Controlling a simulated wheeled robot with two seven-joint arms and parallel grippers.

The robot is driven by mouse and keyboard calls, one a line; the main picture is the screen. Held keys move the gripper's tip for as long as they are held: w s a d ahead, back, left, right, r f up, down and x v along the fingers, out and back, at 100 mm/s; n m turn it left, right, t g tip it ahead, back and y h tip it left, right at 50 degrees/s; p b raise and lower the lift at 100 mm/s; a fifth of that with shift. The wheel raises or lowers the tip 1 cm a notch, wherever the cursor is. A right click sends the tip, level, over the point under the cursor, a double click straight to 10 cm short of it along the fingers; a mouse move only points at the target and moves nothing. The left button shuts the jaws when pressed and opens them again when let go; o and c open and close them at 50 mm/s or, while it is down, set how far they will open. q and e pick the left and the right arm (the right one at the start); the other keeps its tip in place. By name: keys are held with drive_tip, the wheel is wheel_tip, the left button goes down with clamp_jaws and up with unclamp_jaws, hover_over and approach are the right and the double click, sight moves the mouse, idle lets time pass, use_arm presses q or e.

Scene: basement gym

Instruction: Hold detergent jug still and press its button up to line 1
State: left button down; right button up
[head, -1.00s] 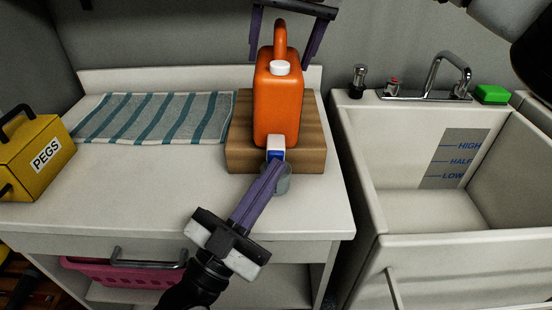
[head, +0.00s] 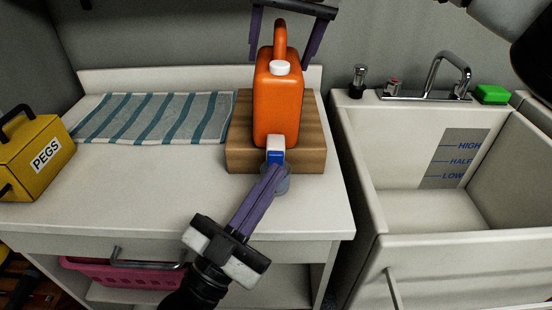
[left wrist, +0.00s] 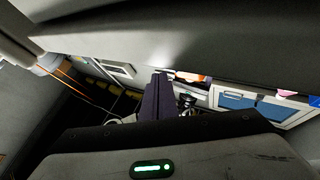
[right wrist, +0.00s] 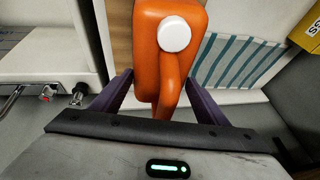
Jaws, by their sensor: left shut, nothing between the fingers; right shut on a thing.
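The orange detergent jug (head: 278,100) with a white cap (head: 280,68) lies on a wooden block (head: 240,140), its spout toward me. The spout's blue button (head: 275,157) faces the front. My left gripper (head: 273,169) is shut and empty, its tips just below and in front of the button; I cannot tell whether they touch. A grey see-through cup (head: 284,182) is under the spout, partly hidden by these fingers; its line cannot be read. My right gripper (right wrist: 160,80) is shut on the jug, one finger on each side near the handle (right wrist: 168,95).
A striped towel (head: 150,117) and a yellow pegs box (head: 35,155) are on the left of the counter (head: 150,185). A sink (head: 440,210) with a tap (head: 445,75) and green sponge (head: 492,94) is at right. A pink basket (head: 120,275) sits below. The front counter is clear.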

use_arm(q)
drive_tip(key=shift+s, duration=0.15)
use_arm(e)
drive_tip(key=shift+s+a+f, duration=0.1)
drive_tip(key=shift+a+f, duration=0.05)
drive_tip(key=shift+a, duration=0.05)
use_arm(q)
drive_tip(key=shift+s, duration=2.5)
use_arm(e)
drive_tip(key=o, duration=2.2)
drive_tip(key=shift+d, duration=0.1)
